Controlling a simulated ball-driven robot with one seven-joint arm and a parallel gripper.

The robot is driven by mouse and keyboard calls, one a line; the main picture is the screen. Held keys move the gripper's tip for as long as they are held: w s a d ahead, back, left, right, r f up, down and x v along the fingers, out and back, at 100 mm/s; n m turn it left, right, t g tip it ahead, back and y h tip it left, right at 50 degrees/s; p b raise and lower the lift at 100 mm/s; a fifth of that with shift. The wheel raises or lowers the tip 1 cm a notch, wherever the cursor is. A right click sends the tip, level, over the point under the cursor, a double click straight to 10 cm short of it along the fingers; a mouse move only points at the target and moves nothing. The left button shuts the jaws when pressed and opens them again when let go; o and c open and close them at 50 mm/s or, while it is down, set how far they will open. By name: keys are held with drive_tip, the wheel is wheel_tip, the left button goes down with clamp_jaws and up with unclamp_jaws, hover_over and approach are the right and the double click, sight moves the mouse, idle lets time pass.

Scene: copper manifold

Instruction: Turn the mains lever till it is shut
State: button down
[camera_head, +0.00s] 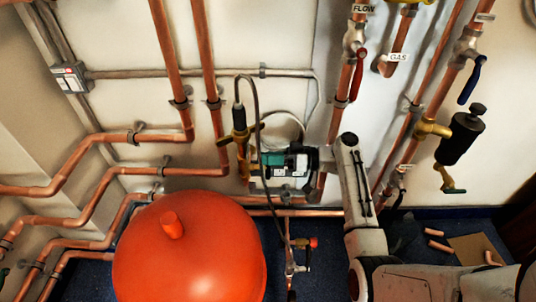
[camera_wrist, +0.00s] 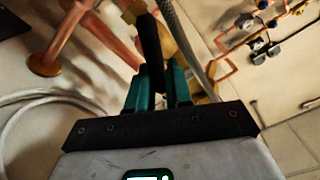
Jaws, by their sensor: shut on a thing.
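In the wrist view, my gripper (camera_wrist: 158,80) has its two teal fingers closed about a black lever (camera_wrist: 150,42), which I take for the mains lever. The lever stands up between the fingertips and leads to a brass fitting (camera_wrist: 133,10). Its lower end is hidden between the fingers. In the head view, my pale arm reaches up from the lower right. The held lever is not clear in that view.
A grey hose (camera_wrist: 182,42) runs close right of the lever, with copper pipes (camera_wrist: 105,30) at left. In the head view, a large red tank (camera_head: 190,255) stands at lower left. A red-handled valve (camera_head: 357,72) and a blue-handled valve (camera_head: 471,78) are on pipes at upper right.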

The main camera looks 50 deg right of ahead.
drive_tip(key=m, duration=0.1)
drive_tip(key=m+p, duration=0.2)
drive_tip(key=shift+w+d+f+m, duration=0.15)
drive_tip(key=shift+w+d+m, duration=0.1)
drive_tip(key=shift+m, duration=0.15)
drive_tip(key=shift+w+d+f+m+p, duration=0.1)
drive_tip(key=shift+f+m+p, duration=0.4)
drive_tip(key=shift+m, duration=0.95)
drive_tip(key=shift+s+d+f+m+p, duration=0.1)
drive_tip(key=shift+f+m+p, duration=0.15)
drive_tip(key=shift+m+p, duration=0.8)
drive_tip(key=shift+w+d+f+m+p, duration=0.1)
drive_tip(key=shift+f+m+p, duration=0.2)
drive_tip(key=shift+m, duration=1.5)
drive_tip(key=shift+f, duration=0.1)
drive_tip(key=c, duration=1.1)
unclamp_jaws()
drive_tip(key=v, duration=1)
drive_tip(key=shift+s+d, duration=0.25)
drive_tip(key=shift+s, duration=0.05)
